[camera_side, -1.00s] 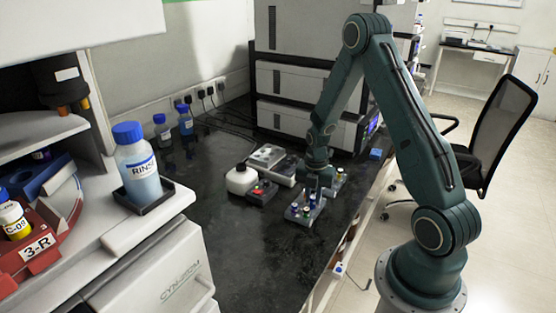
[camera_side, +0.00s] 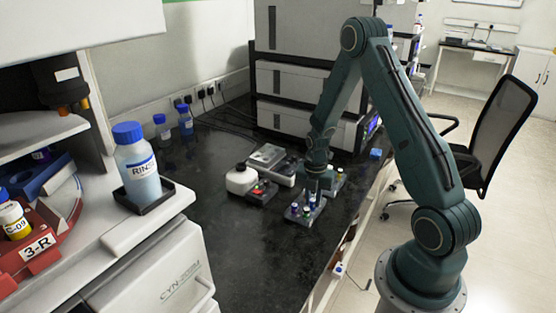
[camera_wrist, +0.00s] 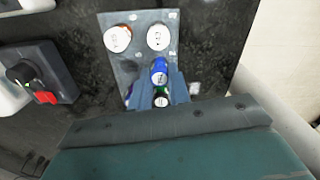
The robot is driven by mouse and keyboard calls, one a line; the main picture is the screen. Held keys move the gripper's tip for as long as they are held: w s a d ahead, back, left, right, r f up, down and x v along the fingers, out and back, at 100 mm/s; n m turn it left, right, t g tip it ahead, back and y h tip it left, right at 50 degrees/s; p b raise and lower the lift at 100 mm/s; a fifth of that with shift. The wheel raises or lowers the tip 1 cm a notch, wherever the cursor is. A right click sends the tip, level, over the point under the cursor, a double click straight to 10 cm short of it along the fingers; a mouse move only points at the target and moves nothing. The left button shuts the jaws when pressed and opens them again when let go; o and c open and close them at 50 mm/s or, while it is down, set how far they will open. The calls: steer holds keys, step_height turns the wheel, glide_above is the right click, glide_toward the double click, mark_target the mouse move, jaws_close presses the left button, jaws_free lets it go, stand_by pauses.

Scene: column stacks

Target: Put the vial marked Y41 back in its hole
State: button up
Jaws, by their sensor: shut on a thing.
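My gripper (camera_side: 317,192) points down over a small grey vial rack (camera_side: 304,217) on the dark bench. In the wrist view its fingers (camera_wrist: 159,94) are shut on a vial with a dark cap and pale top (camera_wrist: 161,100). A blue-capped vial (camera_wrist: 159,70) stands close by, partly between the fingers. Two vials with pale tops, one orange-rimmed (camera_wrist: 118,38) and one white (camera_wrist: 158,37), stand at the far end of the rack (camera_wrist: 133,73). The marks are too small to read, so I cannot tell which is Y41. The held vial's lower end is hidden.
A dark box with a red part (camera_wrist: 48,72) stands left of the rack. Bare bench (camera_side: 245,235) lies in front; the bench edge is close on the right.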

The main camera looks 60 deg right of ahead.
stand_by(0.3)
steer(key=o, duration=1.2)
steer(key=shift+o, duration=0.2)
steer(key=shift+r, duration=2.95)
